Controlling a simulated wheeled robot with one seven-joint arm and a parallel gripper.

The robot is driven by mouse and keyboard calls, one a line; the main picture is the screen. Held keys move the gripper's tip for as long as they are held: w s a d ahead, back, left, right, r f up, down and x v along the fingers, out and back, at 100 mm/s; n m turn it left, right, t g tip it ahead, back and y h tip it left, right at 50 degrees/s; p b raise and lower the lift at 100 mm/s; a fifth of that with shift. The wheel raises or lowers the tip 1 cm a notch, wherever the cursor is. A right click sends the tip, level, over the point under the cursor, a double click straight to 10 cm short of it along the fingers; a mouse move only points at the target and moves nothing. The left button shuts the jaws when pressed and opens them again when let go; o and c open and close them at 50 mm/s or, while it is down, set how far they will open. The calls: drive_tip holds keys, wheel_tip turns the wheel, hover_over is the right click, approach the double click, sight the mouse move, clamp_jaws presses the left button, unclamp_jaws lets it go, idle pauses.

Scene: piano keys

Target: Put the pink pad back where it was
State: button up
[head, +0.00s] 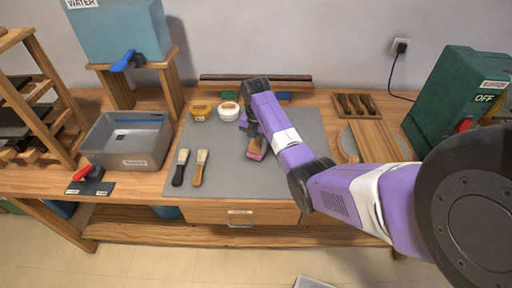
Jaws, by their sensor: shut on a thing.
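The pink pad (256,154) shows as a pink lower edge under a brown block in the head view. It is at the middle of the grey mat (225,170). My gripper (252,134) is directly above the brown block and shut on it, with the pink edge facing down. The fingers are small and partly hidden by the wrist. I cannot tell whether the pad touches the mat or hangs just above it.
A yellow item (200,111), a white round tub (228,110), a green block (229,96) and a blue block (283,96) stand at the mat's back. Two brushes (199,168) lie front left. A grey basin (128,141) is left; a slotted wooden tray (372,98) is right. The mat's front is clear.

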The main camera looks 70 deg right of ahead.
sight(256, 145)
drive_tip(key=shift+f, duration=0.5)
drive_tip(key=o, duration=1.2)
drive_tip(key=shift+f, duration=0.1)
wheel_tip(256, 145, up, 11)
drive_tip(key=shift+r, duration=0.1)
drive_tip(key=shift+r+p, duration=0.55)
drive_tip(key=shift+p, duration=0.15)
